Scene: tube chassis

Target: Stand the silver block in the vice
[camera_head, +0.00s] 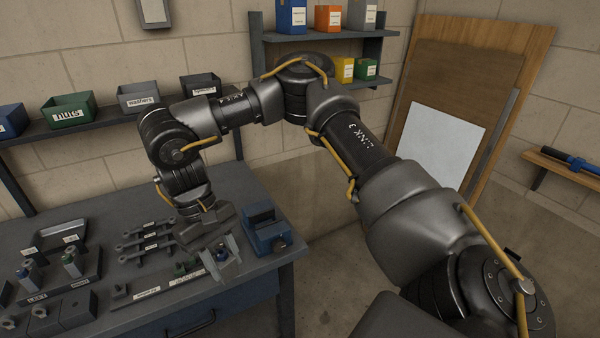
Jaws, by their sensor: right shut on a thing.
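My right gripper (222,254) points down over the bench, just left of the vice. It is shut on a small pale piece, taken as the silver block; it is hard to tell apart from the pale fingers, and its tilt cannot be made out. The blue vice (268,238) stands at the bench's right end, with dark jaws on top. No block can be seen between its jaws. My left gripper is not in view.
The grey bench (225,180) carries a labelled low rack (165,288) under and left of the gripper, several dark clamp-like tools (145,240), and a stand with capped pieces (65,285) at left. Bins and a shelf (110,122) line the wall. Bare bench lies behind the vice.

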